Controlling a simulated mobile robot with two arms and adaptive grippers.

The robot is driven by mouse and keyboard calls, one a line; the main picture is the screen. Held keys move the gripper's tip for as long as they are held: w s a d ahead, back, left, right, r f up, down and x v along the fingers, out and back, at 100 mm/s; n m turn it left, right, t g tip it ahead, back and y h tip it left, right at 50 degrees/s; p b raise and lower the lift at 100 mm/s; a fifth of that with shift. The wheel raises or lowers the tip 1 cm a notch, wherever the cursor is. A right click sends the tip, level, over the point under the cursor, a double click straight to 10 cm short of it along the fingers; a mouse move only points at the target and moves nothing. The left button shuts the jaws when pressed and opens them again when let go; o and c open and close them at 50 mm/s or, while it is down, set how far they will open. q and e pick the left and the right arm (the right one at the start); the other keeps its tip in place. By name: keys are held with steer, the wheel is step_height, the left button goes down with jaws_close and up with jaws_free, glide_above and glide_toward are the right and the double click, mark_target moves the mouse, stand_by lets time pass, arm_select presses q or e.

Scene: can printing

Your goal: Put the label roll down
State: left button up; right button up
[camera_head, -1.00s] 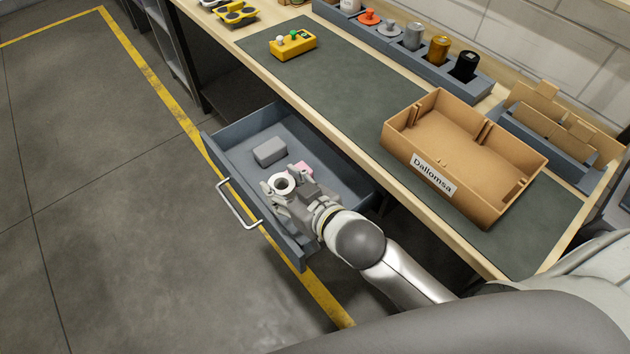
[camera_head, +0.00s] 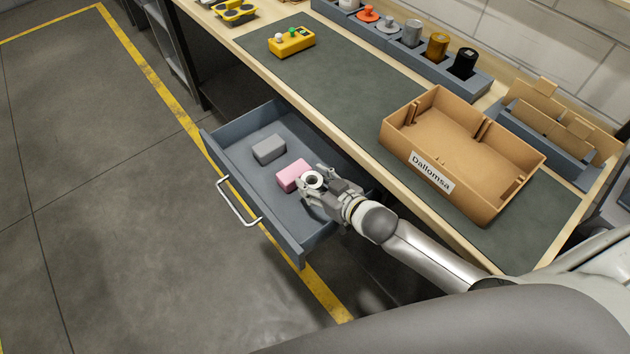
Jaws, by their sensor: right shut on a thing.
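The label roll (camera_head: 313,179) is a small white ring with a dark hole. My right gripper (camera_head: 314,184) is shut on it and holds it over the right part of the open drawer (camera_head: 213,153). The pink block (camera_head: 292,176) in the drawer lies just left of the roll in the picture. I cannot tell whether the roll touches the drawer floor. The gripper hides part of the drawer's right end. My left gripper is not in view.
A grey block (camera_head: 268,149) lies in the drawer, left of the pink one. On the bench mat (camera_head: 350,97) stand a yellow button box (camera_head: 292,42) and a cardboard tray (camera_head: 462,154) labelled "Dallomsa". A blue rack (camera_head: 455,76) holds several cylinders at the back.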

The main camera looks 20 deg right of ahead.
steer(key=shift+s+f, duration=0.1)
steer(key=shift+f, duration=0.5)
steer(key=o, duration=1)
steer(key=shift+s+f, duration=0.1)
steer(key=shift+f, duration=0.05)
steer(key=shift+f+b, duration=0.1)
steer(key=shift+b, duration=0.2)
steer(key=shift+r, duration=0.35)
steer(key=shift+s+r+p, duration=0.1)
steer(key=shift+r+p, duration=0.15)
steer(key=shift+p, duration=0.05)
steer(key=v, duration=1.1)
steer(key=shift+s+d+r, duration=0.15)
steer(key=shift+r, duration=0.3)
